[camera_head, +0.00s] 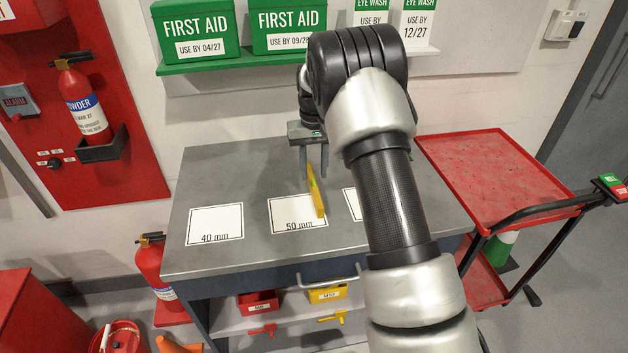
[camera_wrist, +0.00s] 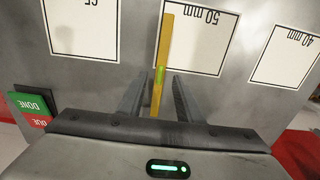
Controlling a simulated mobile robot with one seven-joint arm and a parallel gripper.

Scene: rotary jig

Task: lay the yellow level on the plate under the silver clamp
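The yellow level (camera_head: 316,192) is a narrow bar with a green vial. It overlaps the right edge of the white 50 mm plate (camera_head: 283,208) on the bench; whether it touches the surface is unclear. In the wrist view the level (camera_wrist: 165,40) runs between my fingers and across the edge of the 50 mm plate (camera_wrist: 197,45). My gripper (camera_head: 314,170) points down with its fingers apart, one on each side of the level, with gaps showing. It also shows in the wrist view (camera_wrist: 159,85). I cannot make out a silver clamp.
The grey bench (camera_head: 225,165) also bears a 40 mm plate (camera_head: 215,226) at left and a third plate (camera_head: 352,204), partly behind my arm. A red cart (camera_head: 500,175) stands at right. A green shelf (camera_head: 215,63) with boxes hangs behind. The bench's back left is clear.

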